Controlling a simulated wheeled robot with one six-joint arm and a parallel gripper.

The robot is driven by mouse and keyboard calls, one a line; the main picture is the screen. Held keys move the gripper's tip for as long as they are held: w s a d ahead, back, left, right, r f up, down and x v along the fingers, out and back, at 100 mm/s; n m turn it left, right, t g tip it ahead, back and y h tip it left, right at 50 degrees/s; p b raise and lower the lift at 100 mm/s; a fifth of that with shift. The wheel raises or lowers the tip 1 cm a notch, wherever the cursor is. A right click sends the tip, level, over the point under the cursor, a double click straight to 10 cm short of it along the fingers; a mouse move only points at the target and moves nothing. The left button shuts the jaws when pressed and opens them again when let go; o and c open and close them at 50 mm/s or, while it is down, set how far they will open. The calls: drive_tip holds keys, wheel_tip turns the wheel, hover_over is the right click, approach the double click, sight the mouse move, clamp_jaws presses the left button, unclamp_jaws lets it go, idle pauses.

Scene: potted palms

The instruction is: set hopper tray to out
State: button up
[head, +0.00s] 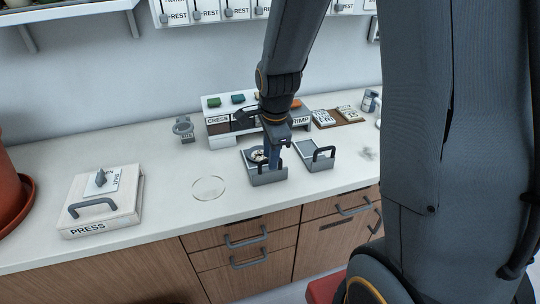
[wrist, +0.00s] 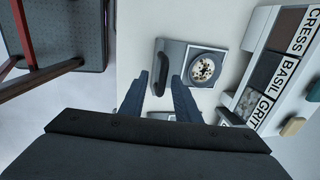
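A grey tray (head: 268,180) with a black handle stands on the counter in front of the labelled hopper box (head: 222,127). A round dish (wrist: 206,68) with dark bits on a pale fill sits in it. A second grey tray (head: 314,163) with a black handle stands to its right and looks empty. No label shows which is the hopper tray. My gripper (head: 273,160) is over the first tray. In the wrist view, my gripper (wrist: 161,76) has its fingers apart, with the first tray's dark handle (wrist: 161,64) showing between the tips. I cannot tell whether they touch.
The hopper box also shows in the wrist view (wrist: 272,75) with CRESS, BASIL and GRIT labels. A white PRESS block (head: 101,208) with a handle is at left. A clear round dish (head: 208,188) lies between. A grey stand (head: 183,130) and packets (head: 335,116) are near the wall.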

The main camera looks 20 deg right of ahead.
wheel_tip(320, 180, up, 8)
drive_tip(key=s, duration=0.1)
drive_tip(key=shift+s+f+b, duration=0.25)
drive_tip(key=shift+s+b, duration=0.05)
drive_tip(key=shift+b, duration=0.1)
drive_tip(key=s+f+n, duration=0.2)
drive_tip(key=s+n, duration=0.4)
drive_tip(key=n, duration=0.3)
drive_tip(key=s+f+n+g, duration=0.1)
drive_tip(key=s+f+n, duration=0.1)
drive_tip(key=s+n, duration=0.4)
drive_tip(key=n, duration=0.3)
drive_tip(key=shift+s+d+f, duration=0.25)
drive_tip(key=shift+s+f, duration=0.05)
drive_tip(key=shift+s, duration=0.1)
drive_tip(key=shift+d, duration=0.15)
